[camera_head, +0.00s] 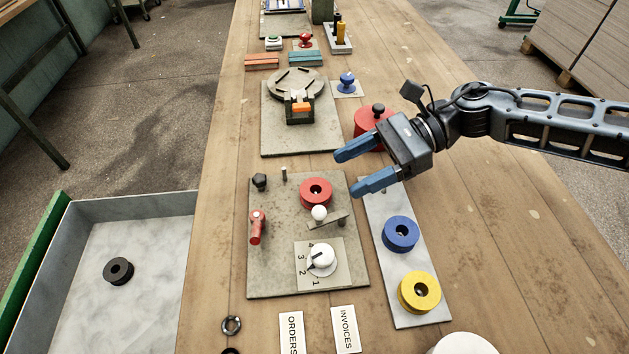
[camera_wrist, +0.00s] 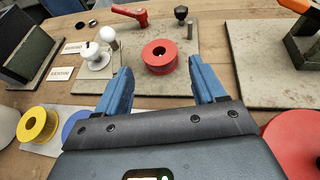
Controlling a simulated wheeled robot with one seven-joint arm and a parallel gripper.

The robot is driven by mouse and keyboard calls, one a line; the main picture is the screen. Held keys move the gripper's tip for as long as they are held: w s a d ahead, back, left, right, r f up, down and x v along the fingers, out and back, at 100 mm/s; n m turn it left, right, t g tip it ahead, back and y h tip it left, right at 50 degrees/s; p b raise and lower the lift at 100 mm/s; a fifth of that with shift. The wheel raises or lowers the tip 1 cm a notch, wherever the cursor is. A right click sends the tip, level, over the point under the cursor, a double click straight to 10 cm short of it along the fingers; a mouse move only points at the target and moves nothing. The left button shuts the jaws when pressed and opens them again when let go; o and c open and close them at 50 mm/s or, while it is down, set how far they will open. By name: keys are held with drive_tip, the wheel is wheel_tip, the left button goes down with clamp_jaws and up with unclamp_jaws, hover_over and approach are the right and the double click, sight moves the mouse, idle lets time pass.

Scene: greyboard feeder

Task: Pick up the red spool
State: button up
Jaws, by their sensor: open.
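The red spool (camera_head: 316,193) lies flat on a grey board (camera_head: 268,275), with its round hole facing up. It also shows in the wrist view (camera_wrist: 159,58), ahead of my gripper and between the lines of its two fingers. My gripper (camera_head: 354,168) is to the right of and above the spool in the head view, with its blue fingers apart and nothing between them. The fingers also show spread in the wrist view (camera_wrist: 163,82). They do not touch the spool.
Near the spool are a white ball (camera_head: 319,213) on a lever, a red handle (camera_head: 257,227), a dark knob (camera_head: 260,181) and a white dial (camera_head: 321,258). Blue (camera_head: 391,241) and yellow (camera_head: 410,303) spools sit on a strip at right. A red lidded round object (camera_head: 364,121) is behind my gripper.

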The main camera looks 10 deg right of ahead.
sight(310, 193)
drive_tip(key=shift+p+x, duration=0.7)
drive_tip(key=shift+x, duration=2.5)
drive_tip(key=shift+c, duration=0.4)
drive_tip(key=c, duration=0.7)
